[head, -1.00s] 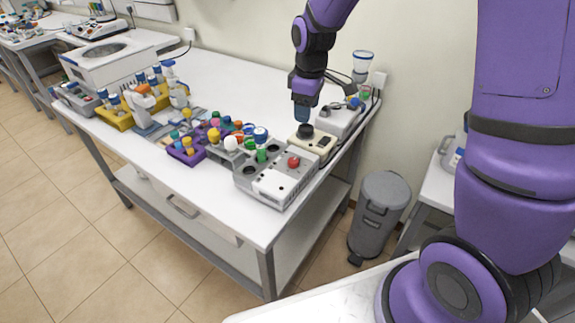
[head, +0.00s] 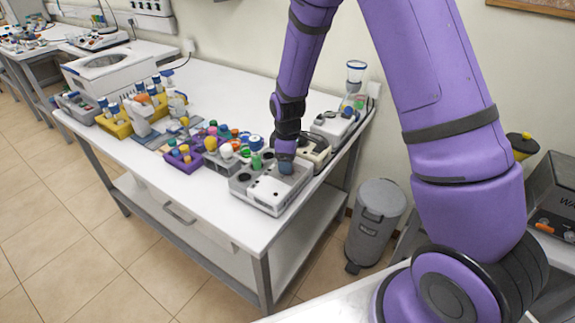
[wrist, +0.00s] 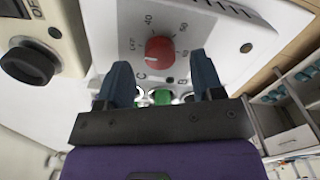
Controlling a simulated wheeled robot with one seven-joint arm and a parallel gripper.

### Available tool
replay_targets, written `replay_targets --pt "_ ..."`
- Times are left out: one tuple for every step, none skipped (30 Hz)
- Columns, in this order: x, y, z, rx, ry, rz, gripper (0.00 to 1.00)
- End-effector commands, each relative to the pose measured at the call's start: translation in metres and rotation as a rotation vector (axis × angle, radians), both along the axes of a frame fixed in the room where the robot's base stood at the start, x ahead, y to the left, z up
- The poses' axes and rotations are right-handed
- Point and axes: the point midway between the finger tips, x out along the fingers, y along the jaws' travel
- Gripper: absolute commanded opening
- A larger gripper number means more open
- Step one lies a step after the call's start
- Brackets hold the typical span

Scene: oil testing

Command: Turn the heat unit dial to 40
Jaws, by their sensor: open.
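The heat unit (head: 262,198) is a light grey box at the front right of the table. In the wrist view its red dial (wrist: 159,52) sits on a white face (wrist: 215,30) with printed numbers around it, 40 among them. The dial's white mark points toward the lower left, away from the 40. My gripper (wrist: 156,72) is open, with its two blue fingers on either side of and just short of the dial; I cannot tell whether they touch it. In the head view my gripper (head: 286,158) is over the unit and hides the dial.
A cream device with a black knob (wrist: 28,63) is close beside the unit. Racks of colourful-capped bottles (head: 190,155) stand to the left. A grey bin (head: 376,222) is on the floor to the right. The table's back middle (head: 235,100) is clear.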

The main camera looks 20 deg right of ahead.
Motion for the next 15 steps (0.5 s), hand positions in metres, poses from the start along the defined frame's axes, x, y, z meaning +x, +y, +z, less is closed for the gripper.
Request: replay_targets --pt "0.0 0.0 -0.006 0.0 0.002 0.0 0.61" --pt "0.0 0.0 -0.009 0.0 0.002 0.0 0.61" --pt "0.0 0.0 -0.012 0.0 0.001 0.0 0.61" --pt "0.0 0.0 -0.014 0.001 0.001 0.0 0.61" --pt "0.0 0.0 -0.016 0.0 0.0 0.0 0.61" --pt "0.0 0.0 -0.017 0.0 0.0 0.0 0.61" --pt "0.0 0.0 -0.018 0.0 0.0 0.0 0.61" --pt "0.0 0.0 -0.019 0.0 0.0 0.0 0.61" --pt "0.0 0.0 -0.019 0.0 0.0 0.0 0.61" --pt "0.0 0.0 -0.02 0.0 0.0 0.0 0.61" --pt "0.0 0.0 -0.02 0.0 0.0 0.0 0.61" --pt "0.0 0.0 -0.02 0.0 0.0 0.0 0.61" --pt "0.0 0.0 -0.02 0.0 0.0 0.0 0.61" --pt "0.0 0.0 -0.02 0.0 0.0 0.0 0.61" --pt "0.0 0.0 -0.02 0.0 0.0 0.0 0.61"
